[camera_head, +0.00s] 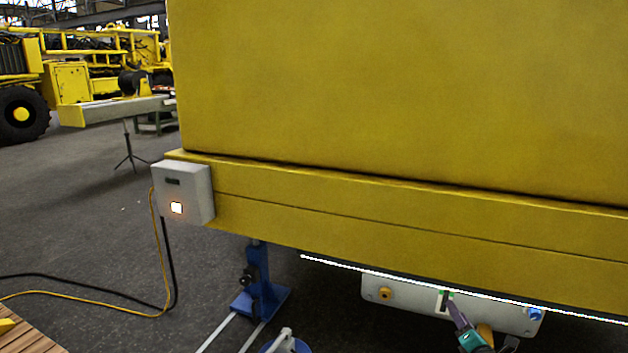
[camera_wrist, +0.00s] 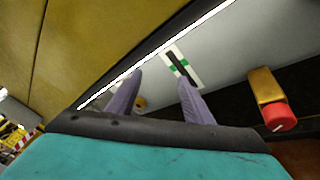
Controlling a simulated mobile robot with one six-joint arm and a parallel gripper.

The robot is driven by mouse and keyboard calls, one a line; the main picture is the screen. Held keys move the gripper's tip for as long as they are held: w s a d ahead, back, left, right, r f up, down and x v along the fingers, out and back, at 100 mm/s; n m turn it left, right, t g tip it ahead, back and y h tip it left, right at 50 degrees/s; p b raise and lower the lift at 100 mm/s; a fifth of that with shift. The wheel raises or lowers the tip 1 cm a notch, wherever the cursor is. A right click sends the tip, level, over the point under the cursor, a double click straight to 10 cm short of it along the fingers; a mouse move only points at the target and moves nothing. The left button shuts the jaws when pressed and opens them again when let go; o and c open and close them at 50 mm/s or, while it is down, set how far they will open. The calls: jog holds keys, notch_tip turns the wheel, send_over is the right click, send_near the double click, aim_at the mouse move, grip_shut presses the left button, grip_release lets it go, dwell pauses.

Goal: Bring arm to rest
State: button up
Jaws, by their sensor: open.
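My gripper (camera_head: 454,304) is at the lower right of the head view, just in front of a pale plate (camera_head: 410,299) under the yellow boom (camera_head: 400,100). In the wrist view, my gripper (camera_wrist: 160,80) has its two purple-grey fingers spread apart with nothing between them. I cannot tell whether the fingers touch the plate.
A bright light strip (camera_head: 400,278) runs along the boom's lower edge. A red knob on a yellow block (camera_wrist: 277,116) sits right of my fingers. A grey box (camera_head: 183,193) with trailing cables, a blue stand (camera_head: 259,285) and open floor lie to the left.

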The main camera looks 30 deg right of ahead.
jog(key=w+a+r+n+y+p, duration=0.1)
jog(key=w+a+y+p, duration=0.3)
jog(key=w+a, duration=0.85)
jog(key=w+a+f+m+g+y+p, duration=0.1)
jog(key=w+a+f+m+p, duration=0.2)
jog(key=a, duration=0.6)
jog(key=w+a+f+m+g+p, duration=0.1)
jog(key=w+a+f+p, duration=0.1)
jog(key=w+a+p, duration=0.5)
jog(key=a+f+m+g+y+p, duration=0.1)
jog(key=a+f+p, duration=0.15)
jog(key=a, duration=0.85)
jog(key=s+a+f+m+g+p, duration=0.65)
jog(key=s+a+f+g, duration=0.2)
jog(key=s+a, duration=0.5)
jog(key=s+a+m+g+y, duration=0.1)
jog(key=s+m+g, duration=0.3)
jog(key=s, duration=0.7)
jog(key=s+a+m+g+y, duration=0.1)
jog(key=s+a+m+g, duration=0.3)
jog(key=s, duration=0.6)
jog(key=shift+s+f+m+g, duration=0.35)
jog(key=shift+m+g, duration=0.3)
jog(key=shift+m, duration=0.6)
jog(key=shift+a, duration=0.1)
